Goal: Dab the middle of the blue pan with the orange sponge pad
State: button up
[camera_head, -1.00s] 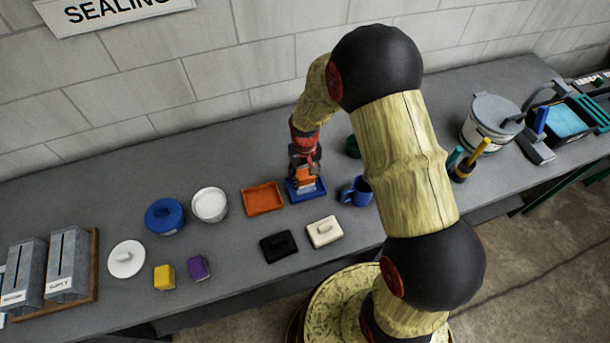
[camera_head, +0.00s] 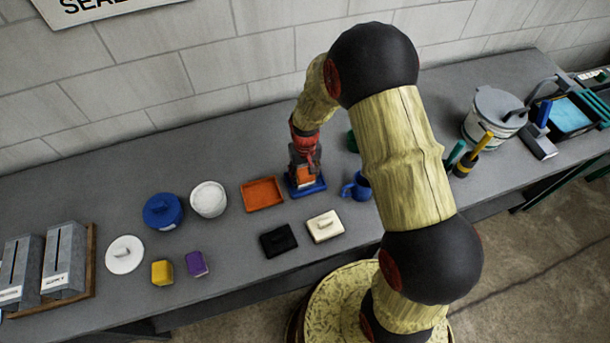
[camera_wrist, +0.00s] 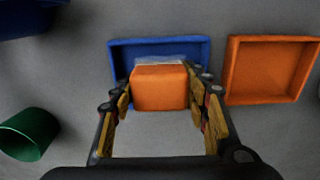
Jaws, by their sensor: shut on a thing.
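My gripper (camera_head: 305,172) is shut on the orange sponge pad (camera_wrist: 158,88), which shows between the two fingers in the wrist view. The sponge pad also shows in the head view (camera_head: 306,175), at the blue pan (camera_head: 318,188). The blue pan is a shallow square tray on the bench; in the wrist view (camera_wrist: 120,60) the pad covers part of its middle and near side. A pale strip shows along the pad's far edge. I cannot tell whether the pad touches the pan floor.
An orange pan (camera_head: 262,194) lies just left of the blue pan. A blue mug (camera_head: 357,187) stands close on the right, and a green cup (camera_wrist: 28,133) is nearby. Black (camera_head: 278,241) and cream (camera_head: 325,227) lidded blocks lie in front. Bare bench lies further left, behind the pots.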

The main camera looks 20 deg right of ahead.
jog(key=shift+f, duration=0.25)
jog(key=shift+a, duration=0.15)
dwell(0.3)
jog(key=shift+a+r, duration=0.1)
jog(key=shift+a, duration=0.55)
jog(key=shift+d, duration=1.6)
jog(key=shift+a, duration=0.1)
jog(key=shift+a, duration=1.55)
jog(key=shift+d, duration=0.15)
